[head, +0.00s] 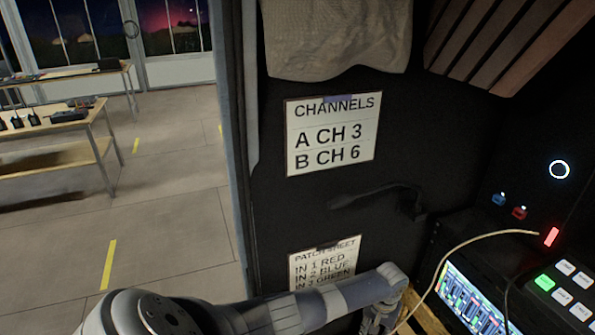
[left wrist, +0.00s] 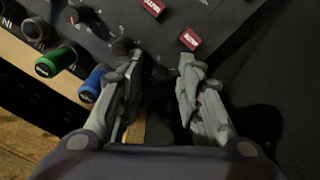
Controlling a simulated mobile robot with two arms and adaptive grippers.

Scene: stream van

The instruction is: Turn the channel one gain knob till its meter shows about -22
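In the left wrist view, my left gripper (left wrist: 160,68) has its two fingers apart over the edge of a dark panel. A dark round knob (left wrist: 159,74) shows between the fingertips, with no clear contact. Another dark knob (left wrist: 122,47) with tick marks sits just beyond the left finger. I cannot tell which is the channel one gain knob. In the head view my left arm reaches from the lower left to the gripper (head: 380,316), partly cut off at the bottom edge. A lit screen (head: 468,300) shows several coloured meter bars; their values are too small to read. My right gripper is not in view.
Beside the knobs are red buttons (left wrist: 190,40), a green plug (left wrist: 56,62) and a blue plug (left wrist: 90,84). In the head view a pale cable (head: 455,252) arcs beside the screen, and a button panel (head: 562,290) stands at right. A patch sheet (head: 322,264) hangs behind my arm.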

